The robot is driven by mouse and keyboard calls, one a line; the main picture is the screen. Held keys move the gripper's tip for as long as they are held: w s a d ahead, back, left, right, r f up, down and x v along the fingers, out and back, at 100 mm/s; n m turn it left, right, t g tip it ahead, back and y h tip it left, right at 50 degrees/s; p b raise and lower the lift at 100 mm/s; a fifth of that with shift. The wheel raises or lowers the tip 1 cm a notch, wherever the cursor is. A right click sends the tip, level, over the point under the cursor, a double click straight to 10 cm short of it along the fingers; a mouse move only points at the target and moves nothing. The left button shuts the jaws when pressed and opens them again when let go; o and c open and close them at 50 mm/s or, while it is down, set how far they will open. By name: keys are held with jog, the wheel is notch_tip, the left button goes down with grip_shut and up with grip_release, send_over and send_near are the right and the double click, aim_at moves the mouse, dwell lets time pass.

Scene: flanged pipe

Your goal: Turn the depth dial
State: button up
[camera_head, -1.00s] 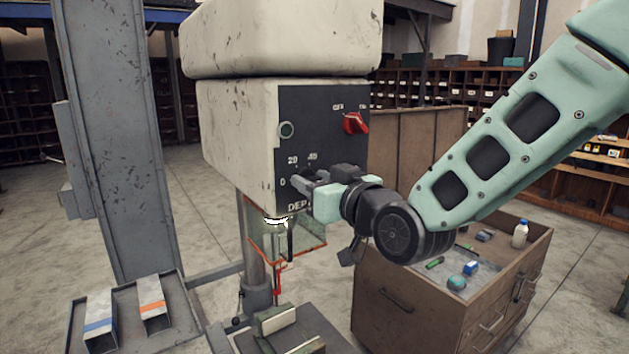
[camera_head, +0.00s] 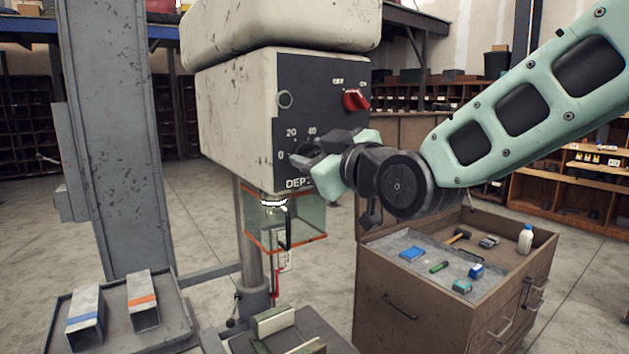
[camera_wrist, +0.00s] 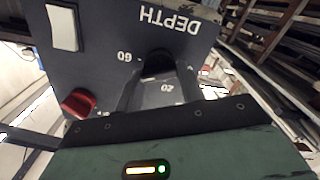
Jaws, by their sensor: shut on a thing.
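The depth dial (camera_wrist: 158,66) is a dark knob on the dark control panel (camera_head: 318,82), above the "DEPTH" lettering. My gripper (camera_wrist: 158,90) is shut on the dial. The dial's pointer is not clear in either view.
A red switch (camera_head: 355,99) is on the panel's upper right, and a round green-rimmed button (camera_head: 285,99) on its left. A clear guard (camera_head: 305,222) hangs below. An open tool cabinet (camera_head: 420,292) stands at the right. A tray (camera_head: 180,318) with two square tubes is at lower left.

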jog(key=n+b, duration=0.2)
jog(key=b, duration=0.1)
jog(key=n+b, duration=0.2)
jog(key=shift+f+b, duration=0.35)
jog(key=shift+b, duration=0.05)
jog(key=shift+r+n+b, duration=0.1)
jog(key=shift+n+b, duration=1.1)
jog(key=shift+b, duration=0.05)
jog(key=shift+r, duration=0.1)
jog(key=o, duration=1)
jog(key=shift+s, duration=0.1)
